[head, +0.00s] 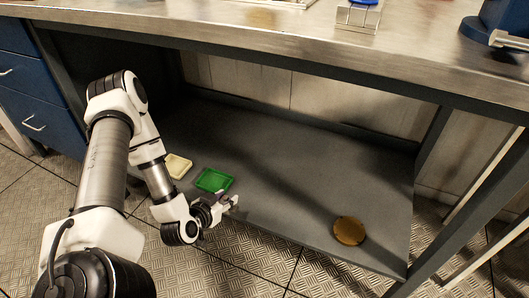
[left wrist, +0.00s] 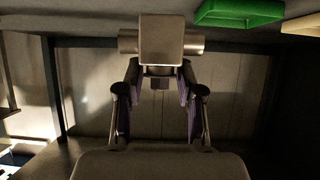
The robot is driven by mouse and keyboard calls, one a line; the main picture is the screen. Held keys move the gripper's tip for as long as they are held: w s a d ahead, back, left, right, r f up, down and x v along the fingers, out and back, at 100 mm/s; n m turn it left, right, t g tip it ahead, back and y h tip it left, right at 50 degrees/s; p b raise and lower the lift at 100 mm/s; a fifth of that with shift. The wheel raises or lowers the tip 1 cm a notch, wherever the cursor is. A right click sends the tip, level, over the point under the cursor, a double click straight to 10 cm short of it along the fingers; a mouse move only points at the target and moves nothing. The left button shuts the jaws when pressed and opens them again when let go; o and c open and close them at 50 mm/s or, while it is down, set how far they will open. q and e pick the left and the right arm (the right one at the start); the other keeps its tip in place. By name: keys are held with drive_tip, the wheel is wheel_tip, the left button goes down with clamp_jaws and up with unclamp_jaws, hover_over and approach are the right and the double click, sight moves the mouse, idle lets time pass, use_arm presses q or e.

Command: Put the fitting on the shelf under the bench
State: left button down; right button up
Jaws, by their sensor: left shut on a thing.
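The fitting (left wrist: 161,46) is a grey metal piece with a crosswise cylinder and a blockish middle. My left gripper (left wrist: 160,88) is shut on it, with a finger on each side. In the head view my left gripper (head: 224,205) is at the front edge of the grey shelf (head: 290,180) under the steel-topped bench (head: 200,32). The fitting is small and partly hidden there; I cannot tell whether it touches the shelf. My right gripper is not in view.
A green tray (head: 214,180) and a cream tray (head: 177,166) lie on the shelf's left part. A round amber-brown dish (head: 349,231) lies at its right front. The shelf's middle and back are clear. The bench top overhangs the shelf, and blue drawers (head: 35,100) stand at left.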

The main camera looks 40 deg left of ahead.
use_arm(q)
drive_tip(key=w+d+b, duration=0.2)
drive_tip(key=w, duration=0.1)
drive_tip(key=w+d+f+b, duration=0.1)
drive_tip(key=b, duration=0.1)
drive_tip(key=shift+w, duration=0.2)
drive_tip(key=w+d+b, duration=0.1)
drive_tip(key=w+d, duration=0.1)
drive_tip(key=w+d+b, duration=0.2)
drive_tip(key=w, duration=0.1)
drive_tip(key=w+d+b, duration=0.1)
drive_tip(key=w+d, duration=0.1)
drive_tip(key=w, duration=0.1)
drive_tip(key=shift+w+d+f+b, duration=0.2)
drive_tip(key=shift+b, duration=0.1)
drive_tip(key=f+b, duration=0.1)
drive_tip(key=f, duration=0.1)
drive_tip(key=f+b, duration=0.2)
drive_tip(key=shift+w+d, duration=0.15)
drive_tip(key=shift+w, duration=0.05)
drive_tip(key=shift+r, duration=0.3)
drive_tip(key=shift+f, duration=0.2)
drive_tip(key=c, duration=0.7)
unclamp_jaws()
drive_tip(key=shift+r, duration=0.15)
